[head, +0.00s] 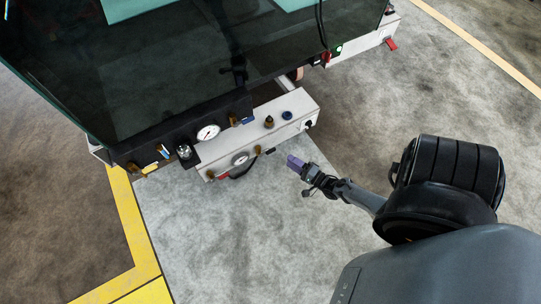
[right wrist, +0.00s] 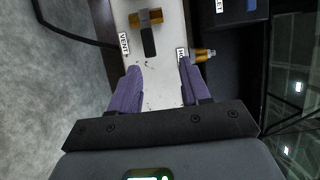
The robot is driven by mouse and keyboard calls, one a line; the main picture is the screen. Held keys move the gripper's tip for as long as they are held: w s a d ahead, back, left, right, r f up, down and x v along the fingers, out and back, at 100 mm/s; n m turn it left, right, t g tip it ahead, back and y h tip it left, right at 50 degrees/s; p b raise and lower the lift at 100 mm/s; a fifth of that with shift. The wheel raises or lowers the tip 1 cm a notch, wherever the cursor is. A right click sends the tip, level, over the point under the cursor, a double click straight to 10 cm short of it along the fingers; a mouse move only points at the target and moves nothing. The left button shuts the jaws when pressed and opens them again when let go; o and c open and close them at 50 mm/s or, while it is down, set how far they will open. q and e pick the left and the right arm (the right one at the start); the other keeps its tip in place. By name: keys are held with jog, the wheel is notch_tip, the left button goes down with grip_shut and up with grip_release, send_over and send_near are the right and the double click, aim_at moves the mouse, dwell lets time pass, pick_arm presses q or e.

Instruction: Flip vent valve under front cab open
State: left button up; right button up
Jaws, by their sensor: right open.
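The vent valve is a brass fitting (right wrist: 147,18) with a short black lever (right wrist: 148,42), on a white panel in the right wrist view. A white VENT label (right wrist: 123,43) is beside it. My right gripper (right wrist: 160,66) has two purple fingers spread apart and empty; the lever is ahead of the gap between them, apart from both fingers. In the head view my right gripper (head: 292,161) is just right of the white panel box (head: 285,105) under the cab. I cannot tell for sure which brass fitting there is the vent valve. My left gripper is not in view.
A second brass fitting (right wrist: 203,55) with a label is close to one fingertip. In the head view, gauges (head: 208,132) and a red-handled valve (head: 219,176) sit along the cab's underside. The dark glass cab (head: 150,70) hangs above. Grey floor (head: 240,230) is clear.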

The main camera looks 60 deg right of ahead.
aim_at(272, 152)
jog(key=w+b, duration=0.1)
jog(key=w, duration=0.2)
jog(key=w+d+f+b, duration=0.1)
jog(key=w+b, duration=0.1)
jog(key=w, duration=0.1)
jog(key=w+f+b, duration=0.1)
jog(key=w+b, duration=0.1)
jog(key=w, duration=0.2)
jog(key=shift+d+f, duration=0.1)
jog(key=shift+d, duration=0.1)
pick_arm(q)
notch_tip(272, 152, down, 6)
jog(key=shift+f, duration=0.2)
pick_arm(e)
jog(key=shift+w+d, duration=0.15)
jog(key=shift+w, duration=0.5)
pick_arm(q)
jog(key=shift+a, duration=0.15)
pick_arm(e)
grip_shut()
